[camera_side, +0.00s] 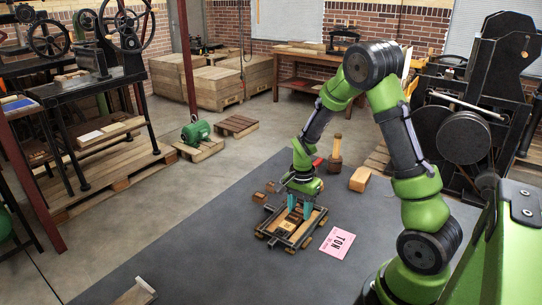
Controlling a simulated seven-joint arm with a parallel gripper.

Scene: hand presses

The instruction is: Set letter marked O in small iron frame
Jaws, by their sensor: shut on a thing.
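The small iron frame (274,239), a dark frame with wooden pieces, lies on the grey mat. My gripper (298,207) points down with its teal fingers over the frame's inside. The fingers are shut on a small block between them, low in or just above the frame. I take this block to be the letter, but its mark is too small to read and the fingers partly hide it. I cannot tell whether it touches the frame's floor. Light wooden pieces (293,219) show inside the frame near the fingertips.
Small brown blocks (259,198) lie left of the frame. A pink card reading TON (337,243) lies at its right. Behind stand a wooden mallet (335,155) and a tan wooden block (359,179).

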